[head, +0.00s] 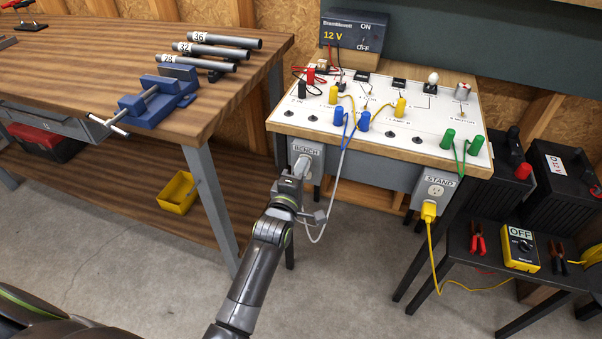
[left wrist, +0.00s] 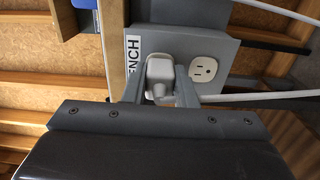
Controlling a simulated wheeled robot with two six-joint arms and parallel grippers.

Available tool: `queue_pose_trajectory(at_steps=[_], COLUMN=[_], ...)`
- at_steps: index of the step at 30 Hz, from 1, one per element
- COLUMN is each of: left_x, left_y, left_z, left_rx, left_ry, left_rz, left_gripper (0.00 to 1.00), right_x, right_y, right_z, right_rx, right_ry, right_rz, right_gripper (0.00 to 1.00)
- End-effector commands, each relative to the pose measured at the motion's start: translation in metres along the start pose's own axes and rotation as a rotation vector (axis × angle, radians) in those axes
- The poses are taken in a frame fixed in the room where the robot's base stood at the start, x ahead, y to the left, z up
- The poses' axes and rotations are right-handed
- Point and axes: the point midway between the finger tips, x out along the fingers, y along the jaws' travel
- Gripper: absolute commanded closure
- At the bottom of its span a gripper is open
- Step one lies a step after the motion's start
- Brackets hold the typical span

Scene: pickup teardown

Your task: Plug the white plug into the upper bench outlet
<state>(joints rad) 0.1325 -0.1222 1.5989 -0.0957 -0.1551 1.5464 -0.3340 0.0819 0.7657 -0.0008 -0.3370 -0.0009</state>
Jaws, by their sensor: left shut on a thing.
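The bench outlet (head: 317,163) is a grey box labelled BENCH under the front edge of the test panel. My left gripper (head: 298,172) is at its front, shut on the white plug (head: 302,164). In the left wrist view the plug (left wrist: 160,78) sits between the fingers, right beside the BENCH label, over the upper socket position, which it hides. The lower socket (left wrist: 204,70) is bare. I cannot tell whether the plug touches the outlet face or how deep its prongs are. A pale cord (head: 334,200) loops below the panel. My right gripper is not in view.
The test panel (head: 385,125) carries several coloured connectors. The stand outlet (head: 436,188) at its right holds a yellow plug (head: 429,210). The wooden workbench (head: 120,65) stands left, its leg (head: 210,205) near my arm. A black stand (head: 490,245) with a yellow meter (head: 518,248) is at right.

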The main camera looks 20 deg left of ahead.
Motion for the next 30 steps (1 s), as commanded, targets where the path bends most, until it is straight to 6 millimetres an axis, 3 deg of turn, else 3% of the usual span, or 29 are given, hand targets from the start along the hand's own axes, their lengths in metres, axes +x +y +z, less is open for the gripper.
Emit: queue_pose_trajectory(at_steps=[13,14,19,30], left_x=[0.0063,0.0063,0.0062,0.0057], left_y=[0.0004,0.0005,0.0004,-0.0002], left_z=[0.0,0.0,0.0,0.0002], left_rx=[0.0,0.0,0.0,0.0], left_ry=[0.0,0.0,0.0,0.0], left_rz=[0.001,0.001,0.001,-0.001], left_gripper=[0.98,0.74,0.51,0.5], right_x=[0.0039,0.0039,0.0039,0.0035], right_y=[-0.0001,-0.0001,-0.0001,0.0], right_z=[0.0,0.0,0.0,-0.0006], right_rx=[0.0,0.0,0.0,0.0], right_ry=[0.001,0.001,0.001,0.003], right_rz=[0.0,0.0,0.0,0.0], right_gripper=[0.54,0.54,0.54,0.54])
